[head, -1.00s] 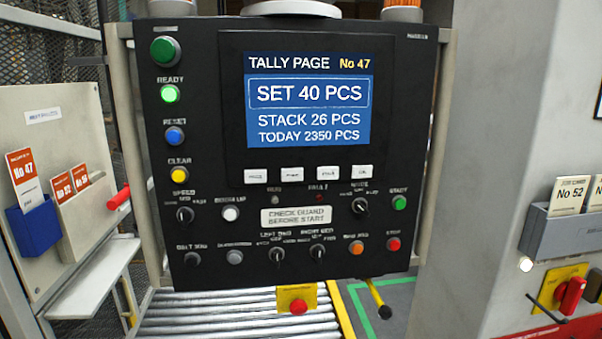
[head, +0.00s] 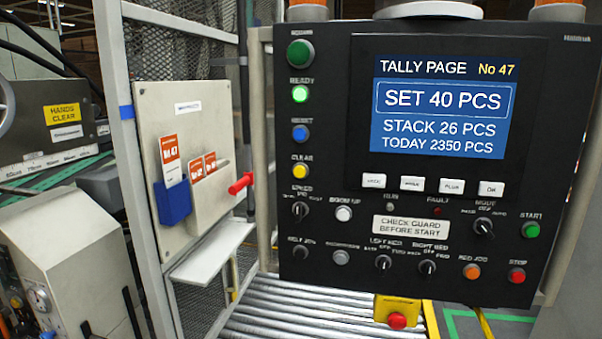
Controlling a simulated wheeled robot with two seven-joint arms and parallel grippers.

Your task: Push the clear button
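The clear button is a round yellow button (head: 300,171) on the left side of the black control panel (head: 330,120), under its CLEAR label. The blue reset button (head: 300,133) sits just above it, and the lit green ready lamp (head: 300,94) is higher up. The panel screen (head: 443,106) reads TALLY PAGE No 47, SET 40 PCS, STACK 26 PCS, TODAY 2350 PCS. Neither of my grippers shows in the head view, and nothing covers the yellow button.
A roller conveyor (head: 290,312) runs below the panel. A red emergency-style button on a yellow box (head: 397,312) hangs under it. Left are a beige board (head: 190,105) with card holders, a red handle (head: 241,183), a small shelf (head: 212,252) and a mesh-guard post (head: 130,170).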

